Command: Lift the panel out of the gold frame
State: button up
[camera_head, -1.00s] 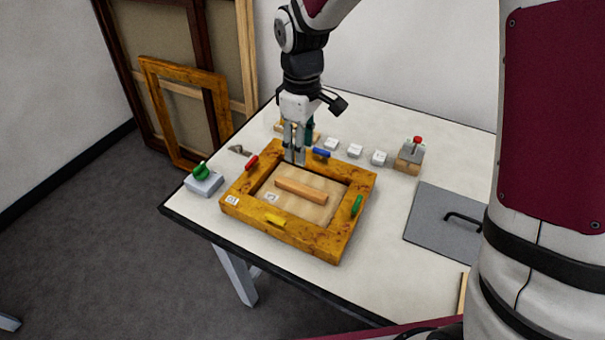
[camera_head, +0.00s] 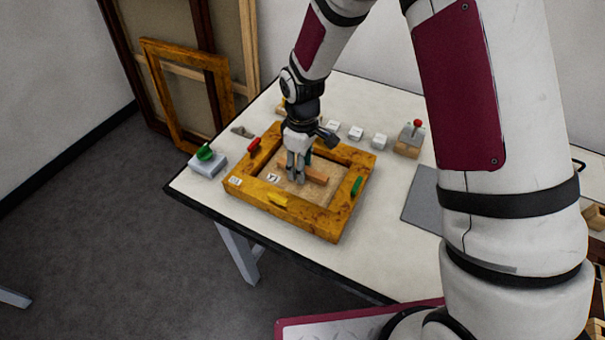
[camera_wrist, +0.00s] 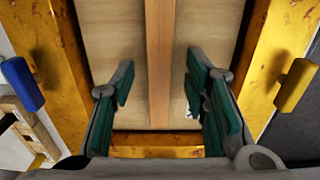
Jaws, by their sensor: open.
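The gold frame (camera_head: 330,226) lies flat on the table, with a pale wood panel (camera_head: 268,185) inside it. A wooden bar (camera_head: 317,176) runs across the panel's middle; it also shows in the wrist view (camera_wrist: 160,50). My gripper (camera_head: 297,178) is over the panel at the bar, pointing down. In the wrist view, its open green-padded fingers (camera_wrist: 160,88) stand on either side of the bar, with gaps. Red (camera_head: 254,147), yellow (camera_head: 277,200) and green (camera_head: 356,186) tabs sit on the frame. A blue tab (camera_wrist: 22,84) shows in the wrist view; my gripper hides it in the head view.
A grey box with a green knob (camera_head: 205,154) stands left of the frame. White blocks (camera_head: 356,133) and a block with a red knob (camera_head: 411,138) stand behind. A grey plate (camera_head: 420,197) lies right. Larger frames (camera_head: 190,95) lean on the wall.

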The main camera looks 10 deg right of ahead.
jog(key=shift+f, duration=0.4)
jog(key=shift+c, duration=0.3)
grip_shut()
jog(key=shift+r, duration=0.1)
